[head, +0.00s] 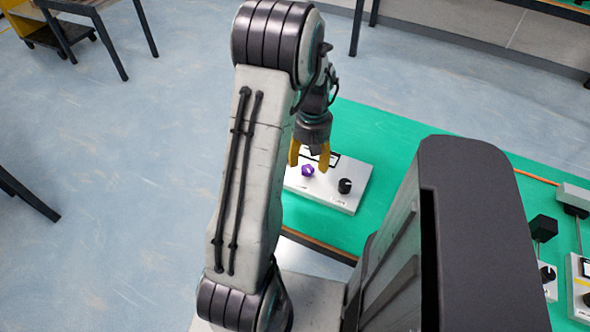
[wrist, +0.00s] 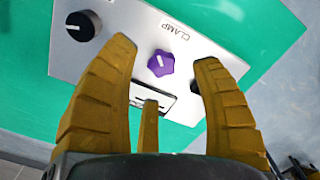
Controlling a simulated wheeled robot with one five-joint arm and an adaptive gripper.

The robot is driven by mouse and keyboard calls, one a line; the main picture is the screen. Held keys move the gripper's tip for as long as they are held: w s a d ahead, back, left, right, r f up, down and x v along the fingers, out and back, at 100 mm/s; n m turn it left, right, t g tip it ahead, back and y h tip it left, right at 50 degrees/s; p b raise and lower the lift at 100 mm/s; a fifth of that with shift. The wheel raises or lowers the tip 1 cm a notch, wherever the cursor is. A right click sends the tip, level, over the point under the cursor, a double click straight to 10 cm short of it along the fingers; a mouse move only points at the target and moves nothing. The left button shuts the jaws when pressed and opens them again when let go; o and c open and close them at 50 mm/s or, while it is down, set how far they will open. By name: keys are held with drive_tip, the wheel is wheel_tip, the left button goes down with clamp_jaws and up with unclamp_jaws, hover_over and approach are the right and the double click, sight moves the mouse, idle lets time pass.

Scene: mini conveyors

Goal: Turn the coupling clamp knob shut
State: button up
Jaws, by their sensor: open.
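The clamp knob is a purple, lobed knob (head: 308,171) with a white pointer line, on a pale panel (head: 335,194) lying on the green table. In the wrist view the purple knob (wrist: 161,63) sits beside the printed word CLAMP, ahead of and between my fingertips. My gripper (head: 309,158) has yellow fingers and is open and empty, pointing down over the panel. In the wrist view my gripper (wrist: 165,50) has its fingers spread either side of the knob, with no contact visible.
A black round knob (head: 345,186) stands on the same panel, right of the purple one; it also shows in the wrist view (wrist: 83,26). A black-framed slot lies by the knob. More devices (head: 543,228) stand on the green table (head: 400,150) at right.

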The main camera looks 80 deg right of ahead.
sight(308, 170)
drive_tip(key=shift+w+d+n, duration=0.25)
drive_tip(key=shift+n, duration=0.35)
drive_tip(key=shift+d+n, duration=0.25)
drive_tip(key=shift+n, duration=0.75)
drive_tip(key=shift+f+n, duration=0.1)
drive_tip(key=shift+n, duration=0.2)
drive_tip(key=shift+f, duration=3.5)
drive_tip(key=c, duration=1.1)
drive_tip(key=shift+a, duration=0.1)
drive_tip(key=shift+c, duration=0.2)
